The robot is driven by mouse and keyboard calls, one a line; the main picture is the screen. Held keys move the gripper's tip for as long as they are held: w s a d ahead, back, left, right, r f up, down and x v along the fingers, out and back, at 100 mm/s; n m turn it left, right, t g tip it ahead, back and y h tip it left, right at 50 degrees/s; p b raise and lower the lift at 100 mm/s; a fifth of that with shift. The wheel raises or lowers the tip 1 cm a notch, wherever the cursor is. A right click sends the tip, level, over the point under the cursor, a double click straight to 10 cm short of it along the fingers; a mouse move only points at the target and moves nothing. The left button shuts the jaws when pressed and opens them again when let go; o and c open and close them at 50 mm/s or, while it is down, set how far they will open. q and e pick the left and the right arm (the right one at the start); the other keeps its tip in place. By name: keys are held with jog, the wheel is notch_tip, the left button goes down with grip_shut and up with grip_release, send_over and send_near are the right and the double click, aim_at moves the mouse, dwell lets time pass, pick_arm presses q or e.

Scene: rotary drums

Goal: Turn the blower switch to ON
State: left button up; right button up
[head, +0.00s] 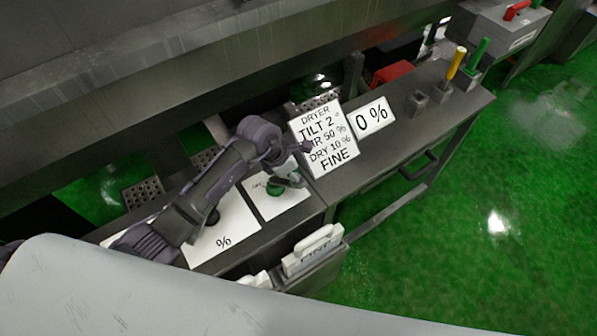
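A green round knob (275,188) sits on a small white panel (287,202) on the grey bench. The panel's lettering is too small and covered to read, so I cannot tell which position the knob is at. My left arm comes in from the left, and its gripper (291,176) is at the upper right of the knob, very close to it. I cannot tell whether it touches the knob or whether its fingers are open. My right gripper is not in view.
A larger white "%" panel (228,237) with a dark knob lies under my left arm. A sign reading DRYER, TILT 2, DRY 10 %, FINE (325,140) and a "0 %" sign (372,116) stand behind. Yellow (456,60) and green (478,52) levers are at the right. White plates (313,250) stand in front.

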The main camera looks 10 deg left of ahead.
pick_arm(q)
jog(key=shift+w+d+f, duration=0.1)
jog(key=shift+d+f, duration=0.1)
jog(key=shift+f, duration=0.25)
jog(key=shift+d+f, duration=0.1)
jog(key=shift+f, duration=0.3)
jog(key=shift+w+f, duration=0.1)
jog(key=c, duration=0.7)
jog(key=shift+c, duration=1.3)
grip_shut()
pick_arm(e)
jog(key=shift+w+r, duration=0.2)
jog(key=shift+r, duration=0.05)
